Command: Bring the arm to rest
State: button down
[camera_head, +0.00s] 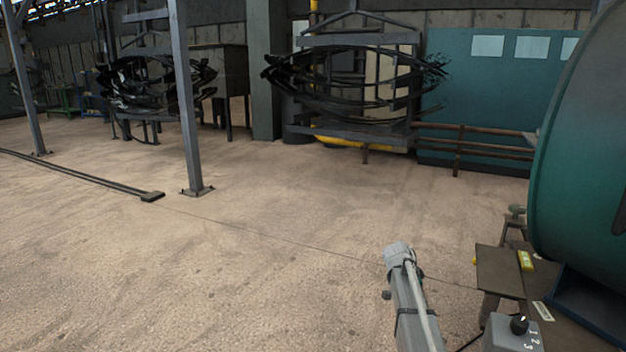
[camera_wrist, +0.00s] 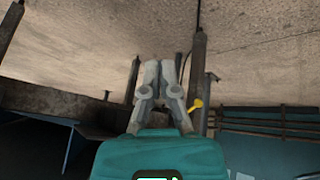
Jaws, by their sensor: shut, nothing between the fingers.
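My gripper (camera_wrist: 160,66) shows in the middle of the wrist view, with its two grey fingers brought together at the tips and nothing between them. The teal body below the fingers fills the bottom of that view. In the head view a grey link of my arm (camera_head: 411,300) rises from the bottom edge, right of the middle. The gripper's fingers cannot be made out in the head view.
A large teal drum (camera_head: 585,150) stands at the right, beside a small table (camera_head: 500,270) and a grey switch box (camera_head: 510,335). A steel post (camera_head: 185,100) stands at left. Racks of black springs (camera_head: 350,85) stand behind. The middle floor (camera_head: 270,240) is clear.

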jog(key=s+a+n+y+p, duration=0.1)
jog(key=s+a+n+y, duration=0.1)
jog(key=s+a+n, duration=0.5)
jog(key=s+a+n+y, duration=0.2)
jog(key=s+a, duration=0.2)
jog(key=s, duration=0.7)
jog(key=s+a+n+y+p, duration=0.1)
jog(key=s+a+n+y, duration=0.1)
jog(key=s+a+n, duration=0.5)
notch_tip(320, 180, up, 38)
jog(key=s+d+m+p, duration=0.1)
jog(key=m+p, duration=0.1)
jog(key=p, duration=3.6)
jog(key=shift+s+f+m, duration=0.2)
jog(key=shift+s+m, duration=0.1)
jog(key=shift+s, duration=0.1)
